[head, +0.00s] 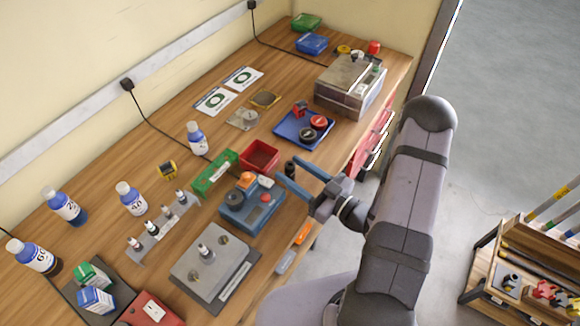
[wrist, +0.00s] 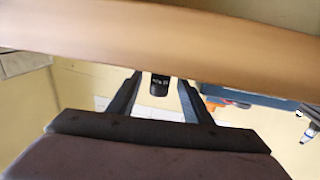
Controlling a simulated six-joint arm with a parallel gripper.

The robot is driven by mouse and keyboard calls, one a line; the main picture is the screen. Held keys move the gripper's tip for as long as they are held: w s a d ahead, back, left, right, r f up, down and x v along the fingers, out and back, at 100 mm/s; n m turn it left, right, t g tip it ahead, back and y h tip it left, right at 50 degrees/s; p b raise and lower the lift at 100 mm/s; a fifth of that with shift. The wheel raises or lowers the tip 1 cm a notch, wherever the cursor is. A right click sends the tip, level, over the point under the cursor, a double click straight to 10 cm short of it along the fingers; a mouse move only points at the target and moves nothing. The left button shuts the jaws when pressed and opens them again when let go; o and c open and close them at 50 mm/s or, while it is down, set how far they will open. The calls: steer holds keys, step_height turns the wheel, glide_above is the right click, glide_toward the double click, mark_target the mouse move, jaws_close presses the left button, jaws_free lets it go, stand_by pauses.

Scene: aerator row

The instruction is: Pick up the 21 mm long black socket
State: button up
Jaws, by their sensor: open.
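The black socket (head: 290,168) is a small dark upright cylinder near the front edge of the workbench, just right of the red bin. It also shows in the wrist view as a short black cylinder (wrist: 159,86) between the two fingers. My gripper (head: 284,168) is open, its blue fingers reaching in over the bench edge from the right. In the wrist view the fingers of my gripper (wrist: 161,77) stand either side of the socket, with gaps visible beside it. Its length marking cannot be read.
A red bin (head: 260,157) and a blue device with an orange knob (head: 240,207) stand close to the gripper. A blue tray (head: 303,131) with red parts lies behind. The wooden bench edge (wrist: 160,38) crosses the wrist view.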

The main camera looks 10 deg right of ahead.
steer(key=shift+x, duration=0.75)
jaws_close()
steer(key=shift+r, duration=0.1)
steer(key=shift+r, duration=4.9)
